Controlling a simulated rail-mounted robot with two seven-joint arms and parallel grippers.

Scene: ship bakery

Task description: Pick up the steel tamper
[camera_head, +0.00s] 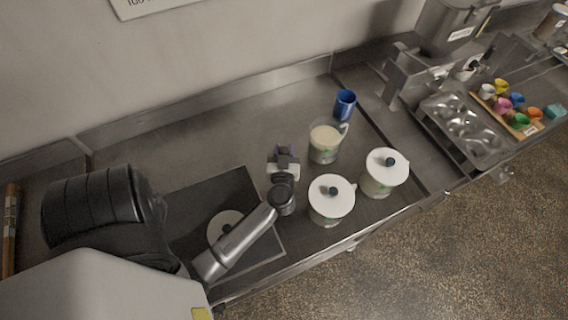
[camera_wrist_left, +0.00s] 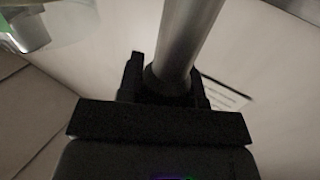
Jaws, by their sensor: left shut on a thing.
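My left gripper (camera_head: 284,160) is over the steel counter, left of the clear jug. In the left wrist view the left gripper (camera_wrist_left: 168,82) has its dark fingers shut around a smooth steel cylinder, the steel tamper (camera_wrist_left: 190,35). The tamper runs up out of the top of that view, so its far end is cut off. In the head view I cannot make the tamper out clearly at the gripper. My right gripper is not in view.
Two white-lidded jars (camera_head: 331,207) (camera_head: 384,178), a clear jug (camera_head: 325,143) and a blue cup (camera_head: 345,104) stand close right of the gripper. A dark mat (camera_head: 240,190) lies left. A muffin tin (camera_head: 463,125) and colored cups are farther right. The counter behind the gripper is clear.

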